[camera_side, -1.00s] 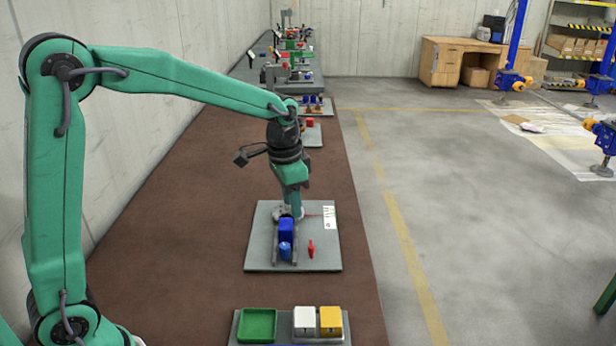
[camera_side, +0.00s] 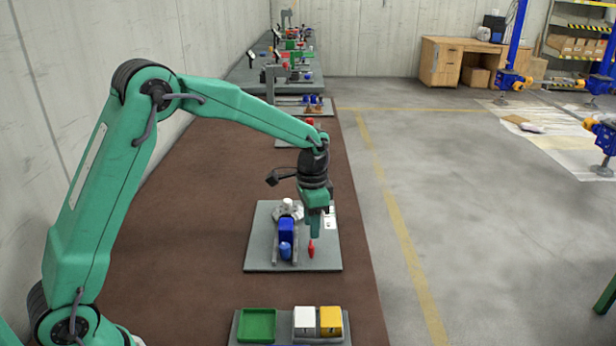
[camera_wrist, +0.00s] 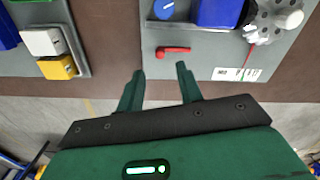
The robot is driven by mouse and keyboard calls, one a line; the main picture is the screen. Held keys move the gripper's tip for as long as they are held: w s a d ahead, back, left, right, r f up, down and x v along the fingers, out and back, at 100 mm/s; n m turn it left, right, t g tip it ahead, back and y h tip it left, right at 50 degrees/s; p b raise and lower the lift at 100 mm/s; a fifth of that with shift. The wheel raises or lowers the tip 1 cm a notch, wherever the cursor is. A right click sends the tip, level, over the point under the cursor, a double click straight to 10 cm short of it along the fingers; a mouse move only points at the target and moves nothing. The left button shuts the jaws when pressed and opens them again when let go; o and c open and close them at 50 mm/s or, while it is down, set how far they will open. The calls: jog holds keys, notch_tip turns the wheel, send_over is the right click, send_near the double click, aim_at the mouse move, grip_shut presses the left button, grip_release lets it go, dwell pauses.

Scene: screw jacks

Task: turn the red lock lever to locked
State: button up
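The red lock lever (camera_side: 311,248) stands out on the right part of the grey base plate (camera_side: 325,260) in the side view. In the wrist view the red lever (camera_wrist: 174,50) lies sideways on the plate, beyond my fingertips and roughly between their lines. My gripper (camera_side: 315,236) is over the right side of the plate, just above the lever in the picture. In the wrist view my gripper (camera_wrist: 159,72) has its two fingers apart with nothing between them. I cannot tell how high the tips are above the lever.
A blue block (camera_side: 286,229) and a blue knob (camera_side: 285,251) stand left of the lever, with a grey wheel with a white knob (camera_side: 288,206) behind. A printed label (camera_wrist: 237,74) lies on the plate. A tray with a green bin (camera_side: 257,325), white box (camera_side: 304,321) and yellow box (camera_side: 330,321) is nearer the camera.

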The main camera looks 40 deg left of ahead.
aim_at(312, 247)
jog(key=shift+f, duration=3.4)
grip_shut()
